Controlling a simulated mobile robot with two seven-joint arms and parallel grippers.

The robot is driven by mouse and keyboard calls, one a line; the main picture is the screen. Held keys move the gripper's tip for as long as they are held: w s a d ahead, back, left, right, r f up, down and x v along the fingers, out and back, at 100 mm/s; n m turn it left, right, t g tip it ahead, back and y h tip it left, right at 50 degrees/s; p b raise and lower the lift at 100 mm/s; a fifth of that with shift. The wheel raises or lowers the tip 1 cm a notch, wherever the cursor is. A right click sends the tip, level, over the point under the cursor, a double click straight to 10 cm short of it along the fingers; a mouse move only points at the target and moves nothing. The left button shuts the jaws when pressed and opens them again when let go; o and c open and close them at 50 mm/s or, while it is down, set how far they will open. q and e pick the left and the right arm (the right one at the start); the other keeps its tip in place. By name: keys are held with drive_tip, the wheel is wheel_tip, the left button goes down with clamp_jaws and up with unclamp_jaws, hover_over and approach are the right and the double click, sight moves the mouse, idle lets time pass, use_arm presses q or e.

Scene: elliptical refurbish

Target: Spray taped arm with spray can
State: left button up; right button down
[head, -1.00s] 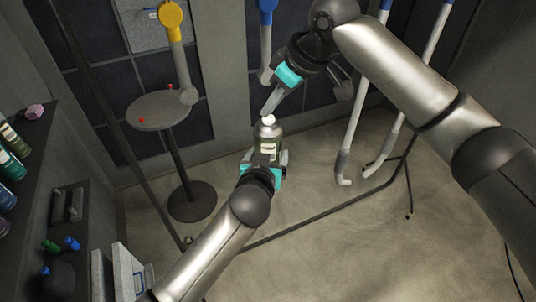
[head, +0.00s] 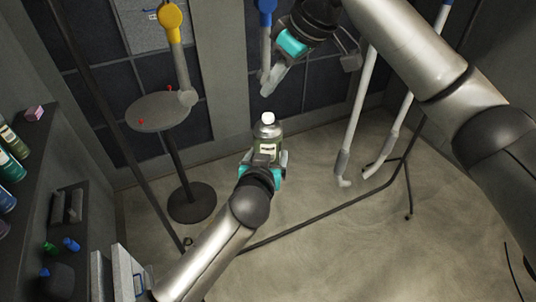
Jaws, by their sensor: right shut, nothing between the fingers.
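The spray can (head: 267,132), dark with a pale label and a white top, is upright in the middle of the head view. My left gripper (head: 265,158) is shut around its lower part and holds it above the floor. My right gripper (head: 268,88) is shut and empty, just above the can's white top and apart from it. A grey jointed arm piece with a yellow end (head: 175,50) stands at a round stand on the left. A similar piece with a blue end (head: 266,40) is behind my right gripper. I cannot tell which is the taped arm.
The round stand (head: 155,112) has small red pieces on top. White poles (head: 358,115) on a dark frame (head: 330,215) stand at right. A shelf (head: 42,150) with several bottles runs along the left edge. The floor (head: 320,255) at lower right is mostly clear.

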use_arm(q)
drive_tip(key=shift+r, duration=0.1)
use_arm(e)
drive_tip(key=v, duration=1.1)
drive_tip(key=shift+r, duration=0.25)
